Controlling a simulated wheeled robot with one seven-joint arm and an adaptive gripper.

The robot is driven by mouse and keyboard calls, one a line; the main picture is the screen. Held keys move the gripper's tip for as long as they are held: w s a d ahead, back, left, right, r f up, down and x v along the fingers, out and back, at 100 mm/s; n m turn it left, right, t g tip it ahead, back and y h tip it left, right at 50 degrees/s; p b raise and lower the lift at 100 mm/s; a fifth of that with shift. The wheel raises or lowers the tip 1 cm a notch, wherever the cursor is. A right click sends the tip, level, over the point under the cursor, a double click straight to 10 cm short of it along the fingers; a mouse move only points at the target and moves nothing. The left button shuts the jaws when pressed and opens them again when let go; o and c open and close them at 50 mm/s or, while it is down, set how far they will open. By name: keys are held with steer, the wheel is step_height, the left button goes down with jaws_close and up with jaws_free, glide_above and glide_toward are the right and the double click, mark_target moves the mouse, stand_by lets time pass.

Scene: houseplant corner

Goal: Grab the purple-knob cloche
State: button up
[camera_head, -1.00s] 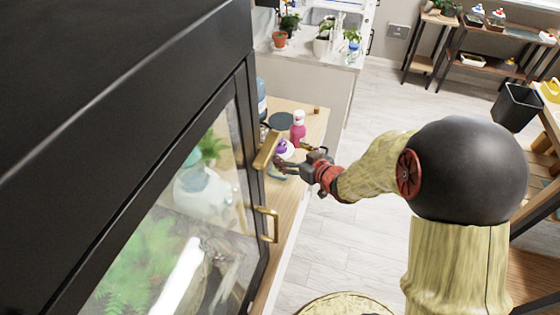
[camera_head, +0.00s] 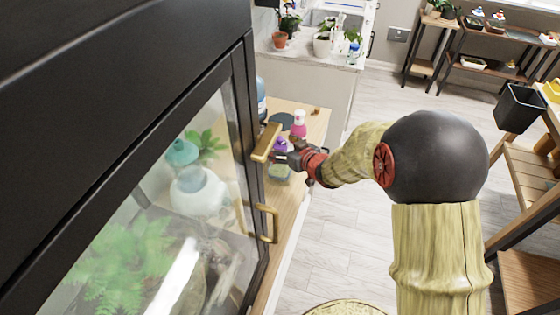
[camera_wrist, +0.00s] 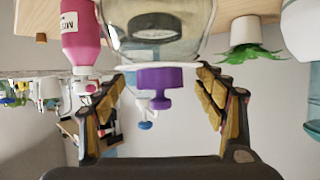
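The cloche is a clear glass dome (camera_wrist: 185,32) with a purple knob (camera_wrist: 160,77). It stands on the wooden counter beside the black cabinet. In the wrist view, which looks upside down, the knob is centred between my gripper's two spread fingers (camera_wrist: 160,85), with room on both sides. A dark round thing shows through the glass. In the head view the purple knob (camera_head: 281,144) is just left of my gripper (camera_head: 284,157), which partly covers the cloche. I cannot tell whether the fingers touch the glass.
A pink bottle (camera_wrist: 80,38) stands close to the cloche, and a small green plant (camera_wrist: 245,53) is on its other side. The black glass-doored cabinet with a brass handle (camera_head: 266,142) is tight beside my gripper. A dark disc (camera_head: 281,119) lies behind on the counter.

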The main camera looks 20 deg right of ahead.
steer(key=shift+f, duration=0.15)
steer(key=c, duration=1.7)
steer(key=shift+s, duration=0.1)
jaws_close()
